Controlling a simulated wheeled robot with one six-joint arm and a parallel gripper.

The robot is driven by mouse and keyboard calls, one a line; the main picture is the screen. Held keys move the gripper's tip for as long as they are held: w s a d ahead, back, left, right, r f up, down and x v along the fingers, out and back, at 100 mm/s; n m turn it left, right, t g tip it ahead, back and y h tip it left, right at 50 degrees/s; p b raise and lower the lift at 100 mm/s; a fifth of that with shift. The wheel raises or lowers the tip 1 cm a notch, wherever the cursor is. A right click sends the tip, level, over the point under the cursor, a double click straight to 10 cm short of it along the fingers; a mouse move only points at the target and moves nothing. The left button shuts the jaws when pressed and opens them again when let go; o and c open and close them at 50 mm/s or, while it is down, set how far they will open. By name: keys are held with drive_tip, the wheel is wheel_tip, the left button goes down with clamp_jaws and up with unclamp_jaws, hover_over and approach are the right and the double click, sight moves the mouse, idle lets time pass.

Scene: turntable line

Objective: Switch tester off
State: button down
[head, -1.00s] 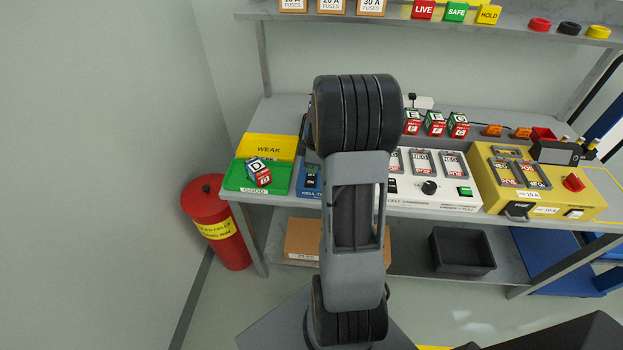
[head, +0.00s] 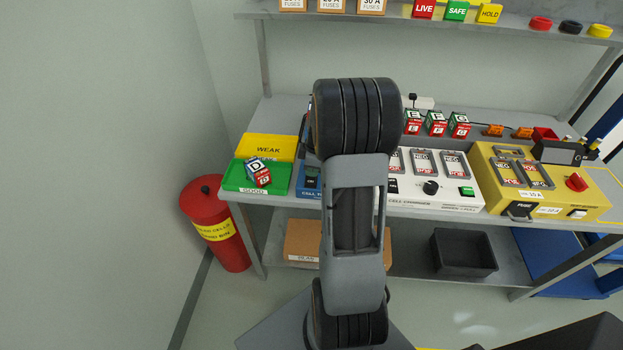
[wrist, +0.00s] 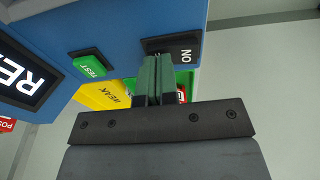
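The blue tester (head: 308,192) stands on the bench, mostly hidden behind my arm in the head view. In the wrist view the tester (wrist: 120,25) fills the top left, with a green TEST button (wrist: 89,65), a dark display (wrist: 25,75) and a black switch (wrist: 172,45) marked ON. My gripper (wrist: 158,60) has its two fingers together, with nothing seen between them. The fingertips are at the switch's edge; I cannot tell whether they touch it. The gripper is hidden behind my arm in the head view.
A green tray (head: 238,178) with a cell (head: 258,172) and a yellow WEAK tray (head: 270,147) lie left of the tester. A white charger (head: 455,195) and a yellow unit (head: 490,190) stand to the right. A red bin (head: 213,220) is on the floor.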

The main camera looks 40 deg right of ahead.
sight(313, 184)
drive_tip(key=shift+r+p, duration=2.35)
drive_tip(key=shift+r, duration=1.15)
drive_tip(key=shift+s+a+f+m, duration=0.1)
drive_tip(key=shift+s+f+m, duration=0.1)
drive_tip(key=shift+m, duration=1)
drive_tip(key=s+a+m, duration=0.1)
drive_tip(key=m, duration=0.1)
drive_tip(key=s+m, duration=0.1)
drive_tip(key=m, duration=0.1)
drive_tip(key=shift+s+a+f+g, duration=0.1)
drive_tip(key=shift+s+a+g, duration=0.2)
drive_tip(key=shift+a+g, duration=0.1)
drive_tip(key=s+a+r+m+t, duration=0.1)
drive_tip(key=s+a+r, duration=0.2)
drive_tip(key=a, duration=0.3)
drive_tip(key=s+a+r+m+t, duration=0.1)
drive_tip(key=s+a+r, duration=0.2)
drive_tip(key=a, duration=0.3)
drive_tip(key=s+a+r+t+h, duration=0.1)
drive_tip(key=s+a+r, duration=0.2)
drive_tip(key=a, duration=0.3)
drive_tip(key=shift+s+a+r+m+t, duration=0.15)
drive_tip(key=shift+a+r+m+t, duration=0.2)
drive_tip(key=shift+r, duration=0.55)
